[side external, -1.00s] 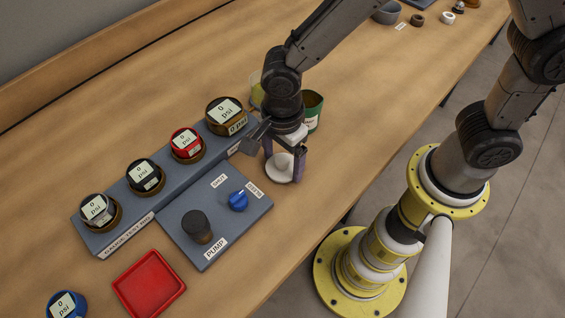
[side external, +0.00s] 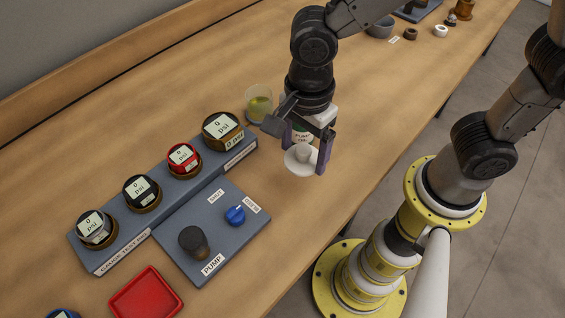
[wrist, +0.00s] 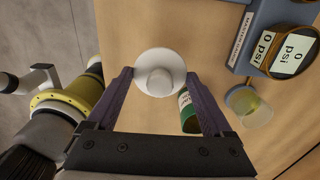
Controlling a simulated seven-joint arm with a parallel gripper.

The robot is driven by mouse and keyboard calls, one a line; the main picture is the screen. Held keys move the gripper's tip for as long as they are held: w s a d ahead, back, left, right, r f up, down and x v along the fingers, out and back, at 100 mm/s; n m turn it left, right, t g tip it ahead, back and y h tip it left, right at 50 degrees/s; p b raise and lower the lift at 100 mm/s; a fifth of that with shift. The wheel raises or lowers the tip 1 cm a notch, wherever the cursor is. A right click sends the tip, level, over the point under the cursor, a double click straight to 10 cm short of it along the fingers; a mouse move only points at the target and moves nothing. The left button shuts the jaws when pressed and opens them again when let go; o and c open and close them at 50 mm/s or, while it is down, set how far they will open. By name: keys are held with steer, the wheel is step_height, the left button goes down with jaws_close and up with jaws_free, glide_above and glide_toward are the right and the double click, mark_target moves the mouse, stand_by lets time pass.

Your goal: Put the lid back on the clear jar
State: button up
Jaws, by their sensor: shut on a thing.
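The white round lid (side external: 302,161) with a raised central knob is held between the fingers of my gripper (side external: 306,156). In the wrist view the lid (wrist: 160,72) sits at the fingertips, the fingers (wrist: 160,80) at opposite sides of its rim, knob facing the camera. The lid appears to be above the table. The clear jar (side external: 259,104), with yellow-green contents, stands open behind and left of my gripper, by the far end of the gauge rig. It also shows at the right of the wrist view (wrist: 250,107).
A green labelled container (wrist: 188,110) stands close behind my gripper, mostly hidden in the side view. The gauge rig (side external: 160,205) with several gauges, the pump panel (side external: 212,228) and a red tray (side external: 147,296) lie left. Bare table (side external: 390,120) extends right.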

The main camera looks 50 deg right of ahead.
steer(key=s+d+r, duration=0.5)
steer(key=s+d, duration=0.1)
steer(key=s, duration=0.1)
steer(key=w+a+r+n, duration=0.1)
steer(key=w+a+r, duration=0.15)
steer(key=w, duration=0.45)
steer(key=w+a+r+n, duration=0.1)
steer(key=w+r, duration=0.2)
steer(key=w, duration=0.3)
steer(key=w+d+f, duration=0.1)
steer(key=w+d, duration=0.1)
steer(key=w, duration=0.8)
steer(key=shift+w+d+f+m, duration=0.35)
steer(key=shift+w+d+f, duration=0.3)
steer(key=shift+f, duration=1)
steer(key=shift+w+d+f+m, duration=0.3)
steer(key=shift+w+d+f, duration=0.3)
steer(key=shift+f, duration=1.1)
steer(key=shift+w+d+f+m, duration=0.35)
steer(key=shift+w+d+f, duration=0.3)
steer(key=shift+f, duration=1)
steer(key=shift+f, duration=0.15)
steer(key=o, duration=1.1)
